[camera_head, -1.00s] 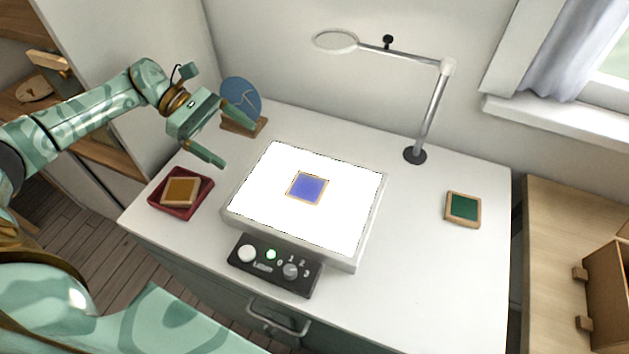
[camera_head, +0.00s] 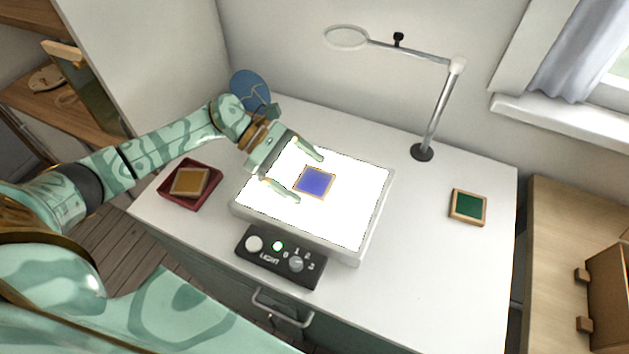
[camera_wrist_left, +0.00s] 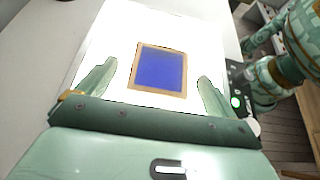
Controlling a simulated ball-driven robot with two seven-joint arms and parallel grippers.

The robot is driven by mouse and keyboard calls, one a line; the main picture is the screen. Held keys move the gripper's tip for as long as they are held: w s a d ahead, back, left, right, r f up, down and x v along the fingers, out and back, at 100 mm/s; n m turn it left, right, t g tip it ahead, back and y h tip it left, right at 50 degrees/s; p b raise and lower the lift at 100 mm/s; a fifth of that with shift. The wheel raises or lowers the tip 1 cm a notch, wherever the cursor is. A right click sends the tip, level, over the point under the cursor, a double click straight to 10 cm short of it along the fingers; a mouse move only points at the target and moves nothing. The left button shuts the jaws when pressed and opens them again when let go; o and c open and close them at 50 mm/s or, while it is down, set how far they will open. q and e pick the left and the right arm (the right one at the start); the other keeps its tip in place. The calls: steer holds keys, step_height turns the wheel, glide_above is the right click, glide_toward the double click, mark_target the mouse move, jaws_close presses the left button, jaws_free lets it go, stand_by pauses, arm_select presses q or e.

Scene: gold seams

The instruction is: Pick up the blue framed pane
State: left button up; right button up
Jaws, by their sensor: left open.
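The blue framed pane (camera_head: 314,182) is a blue square in a thin tan wooden frame. It lies flat on the lit white light panel (camera_head: 345,215) on the table. My left gripper (camera_head: 311,176) is open over the left part of the panel, its fingertips to either side of the pane's near edge. In the left wrist view the pane (camera_wrist_left: 160,70) lies ahead of and between the two spread fingers (camera_wrist_left: 156,82), and neither finger touches it. My right gripper is not in view.
An amber framed pane (camera_head: 189,182) sits in a red tray (camera_head: 205,196) at left. A green framed pane (camera_head: 468,206) lies at right. A magnifier lamp (camera_head: 430,125) and a blue disc (camera_head: 250,90) stand behind. A control box (camera_head: 280,257) sits in front of the panel.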

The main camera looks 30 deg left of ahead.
arm_select(q)
steer(key=shift+d+f, duration=0.15)
steer(key=shift+d, duration=0.15)
steer(key=c, duration=1.2)
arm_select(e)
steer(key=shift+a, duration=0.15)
